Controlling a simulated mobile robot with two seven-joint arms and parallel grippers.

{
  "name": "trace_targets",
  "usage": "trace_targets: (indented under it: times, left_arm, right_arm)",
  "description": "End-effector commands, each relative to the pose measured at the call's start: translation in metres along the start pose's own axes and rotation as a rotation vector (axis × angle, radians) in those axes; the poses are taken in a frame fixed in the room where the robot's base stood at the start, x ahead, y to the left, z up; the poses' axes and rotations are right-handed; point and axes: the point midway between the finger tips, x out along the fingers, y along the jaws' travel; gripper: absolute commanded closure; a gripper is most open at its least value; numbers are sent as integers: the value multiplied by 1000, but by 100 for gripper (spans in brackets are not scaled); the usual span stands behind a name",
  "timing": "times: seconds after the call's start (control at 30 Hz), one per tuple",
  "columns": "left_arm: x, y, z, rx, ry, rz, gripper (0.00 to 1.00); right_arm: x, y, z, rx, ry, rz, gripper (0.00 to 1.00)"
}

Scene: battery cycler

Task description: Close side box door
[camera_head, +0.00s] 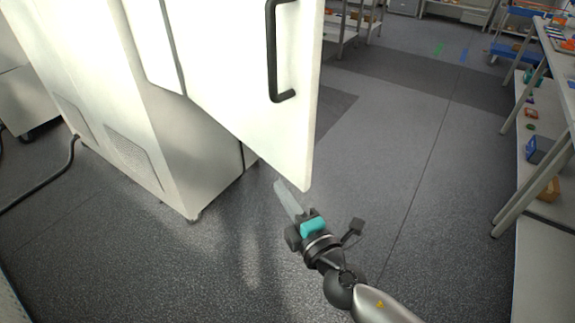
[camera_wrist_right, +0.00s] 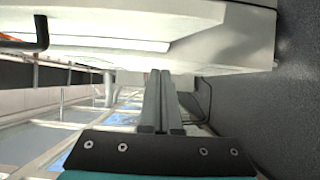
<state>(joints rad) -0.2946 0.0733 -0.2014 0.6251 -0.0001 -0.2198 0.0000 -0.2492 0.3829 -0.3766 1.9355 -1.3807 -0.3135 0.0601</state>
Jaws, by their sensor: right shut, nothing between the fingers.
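The white side box door (camera_head: 262,85) stands swung open from the white cabinet (camera_head: 170,150), with a black bar handle (camera_head: 275,50) on its face. My right gripper (camera_head: 282,188) is shut and empty, with its fingers just below the door's lower corner in the head view. I cannot tell whether the fingers touch the door. In the right wrist view the closed fingers (camera_wrist_right: 160,85) point toward the underside of the door (camera_wrist_right: 220,40), and part of the black handle (camera_wrist_right: 40,32) shows at the upper left. My left gripper is not in view.
A shelf bench (camera_head: 535,130) with several small items runs along the right side. A metal rack (camera_head: 342,28) stands at the back. A black cable (camera_head: 70,155) lies by the cabinet at the left. The grey floor (camera_head: 400,150) between door and bench is clear.

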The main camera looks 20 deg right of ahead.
Motion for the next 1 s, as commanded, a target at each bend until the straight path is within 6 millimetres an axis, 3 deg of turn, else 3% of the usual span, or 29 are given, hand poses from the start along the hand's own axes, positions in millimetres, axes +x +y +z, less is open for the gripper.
trace_targets:
  times: [0.3, 0.6, 1.0]
  left_arm:
    - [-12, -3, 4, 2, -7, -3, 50]
    - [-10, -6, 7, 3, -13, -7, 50]
    - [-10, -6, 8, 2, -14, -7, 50]
  right_arm:
    - [50, 2, 0, 1, -1, 1, 100]
    - [57, -1, 36, 0, 0, 0, 100]
    - [58, 0, 39, 1, 0, -1, 100]
